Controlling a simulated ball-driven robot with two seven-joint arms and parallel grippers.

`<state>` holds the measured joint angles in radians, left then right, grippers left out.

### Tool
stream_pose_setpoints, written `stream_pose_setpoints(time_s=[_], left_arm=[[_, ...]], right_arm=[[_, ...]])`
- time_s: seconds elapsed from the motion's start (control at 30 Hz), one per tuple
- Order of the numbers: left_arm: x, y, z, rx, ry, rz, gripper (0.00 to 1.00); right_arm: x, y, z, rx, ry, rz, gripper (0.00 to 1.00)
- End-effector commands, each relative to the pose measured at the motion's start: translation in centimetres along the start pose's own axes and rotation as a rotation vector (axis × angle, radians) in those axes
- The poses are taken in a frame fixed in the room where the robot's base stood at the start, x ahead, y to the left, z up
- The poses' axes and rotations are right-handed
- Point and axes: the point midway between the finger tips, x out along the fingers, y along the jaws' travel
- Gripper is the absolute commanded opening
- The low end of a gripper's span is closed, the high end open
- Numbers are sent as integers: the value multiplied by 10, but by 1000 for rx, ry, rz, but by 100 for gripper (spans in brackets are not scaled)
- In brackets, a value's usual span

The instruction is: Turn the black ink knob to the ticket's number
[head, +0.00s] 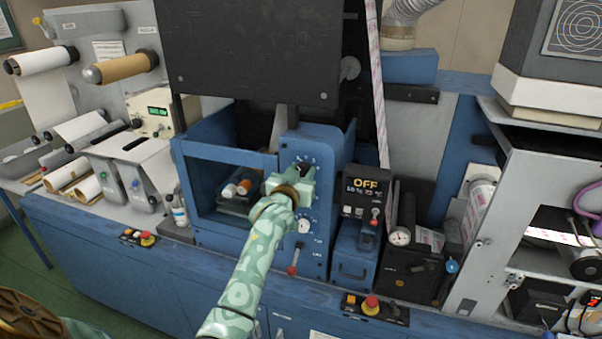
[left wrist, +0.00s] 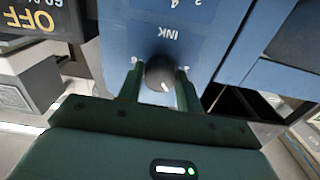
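The black ink knob (left wrist: 160,74) shows in the left wrist view on a blue panel (left wrist: 130,45), under the upside-down label "INK", with a pale pointer mark on it. I cannot make out the ticket. My right gripper is not in view.
A white gauge (head: 304,225) and a red-tipped lever (head: 292,270) sit below on the same panel. A box with an "OFF" display (head: 366,190) stands close to the right.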

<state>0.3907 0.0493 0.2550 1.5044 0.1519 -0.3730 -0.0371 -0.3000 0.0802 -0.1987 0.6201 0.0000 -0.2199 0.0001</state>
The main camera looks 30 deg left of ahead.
Motion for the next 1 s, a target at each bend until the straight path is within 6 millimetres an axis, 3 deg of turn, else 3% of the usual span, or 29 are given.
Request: stream_pose_setpoints(time_s=[0.47,1.0], left_arm=[[0,0,-1,90,-1,1,13],[0,0,-1,556,-1,1,13]], right_arm=[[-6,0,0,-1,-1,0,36],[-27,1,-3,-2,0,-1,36]])
